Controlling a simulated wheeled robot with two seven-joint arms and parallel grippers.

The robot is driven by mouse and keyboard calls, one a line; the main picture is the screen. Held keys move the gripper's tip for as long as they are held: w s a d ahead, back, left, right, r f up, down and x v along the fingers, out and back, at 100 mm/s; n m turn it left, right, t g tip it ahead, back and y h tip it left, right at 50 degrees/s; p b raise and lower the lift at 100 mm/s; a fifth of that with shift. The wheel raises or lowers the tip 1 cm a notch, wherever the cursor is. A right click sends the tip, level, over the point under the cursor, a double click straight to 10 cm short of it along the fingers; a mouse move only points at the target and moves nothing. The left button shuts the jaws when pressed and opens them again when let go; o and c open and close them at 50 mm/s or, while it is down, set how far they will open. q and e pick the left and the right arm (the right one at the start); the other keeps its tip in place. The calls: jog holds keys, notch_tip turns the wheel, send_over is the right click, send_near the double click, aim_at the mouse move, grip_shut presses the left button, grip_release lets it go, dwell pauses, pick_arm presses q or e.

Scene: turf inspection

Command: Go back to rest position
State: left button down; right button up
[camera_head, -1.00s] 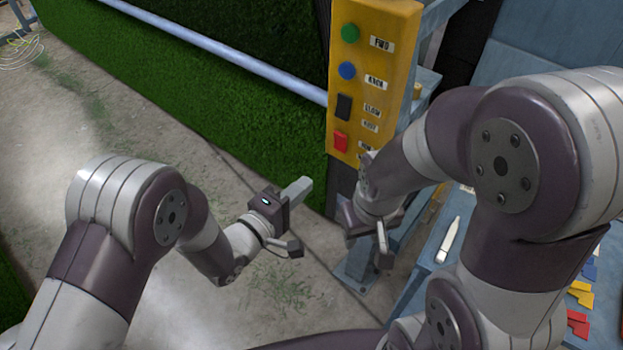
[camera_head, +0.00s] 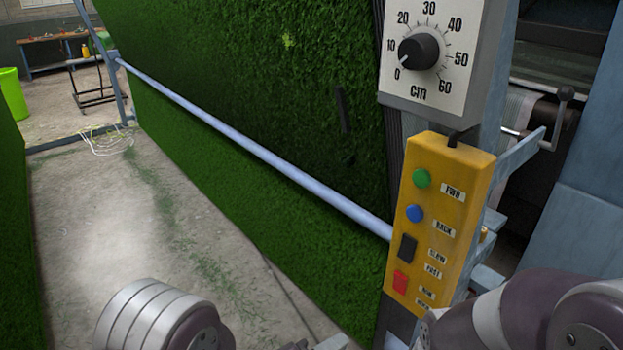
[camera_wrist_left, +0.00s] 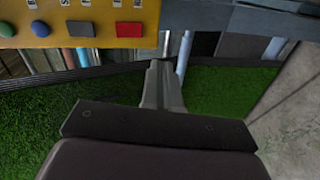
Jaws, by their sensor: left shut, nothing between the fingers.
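My left gripper (camera_head: 330,343) shows only as a small tip at the bottom edge of the head view, left of the yellow control box. In the left wrist view my left gripper (camera_wrist_left: 163,75) has its fingers together with nothing between them. My left arm (camera_head: 160,320) shows at the lower left of the head view. My right arm (camera_head: 540,315) fills the lower right corner; its gripper is not visible.
A yellow control box (camera_head: 437,225) with green, blue, black and red controls hangs below a dial in cm (camera_head: 425,60). A green turf sheet (camera_head: 250,140) with a pale bar (camera_head: 250,150) stands behind. Concrete floor (camera_head: 100,220) is open at left.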

pick_arm(q)
jog(key=s+a+f+m+g+y, duration=0.2)
jog(key=a+f+m+g+y, duration=0.4)
jog(key=a+f+y, duration=0.5)
jog(key=s+a+r+g+y, duration=0.2)
jog(key=s+a+r, duration=0.4)
jog(key=a+r, duration=0.3)
jog(key=a, duration=0.3)
jog(key=shift+s+a+r+m+g, duration=0.2)
jog(key=shift+m+g, duration=0.1)
jog(key=shift+g, duration=0.1)
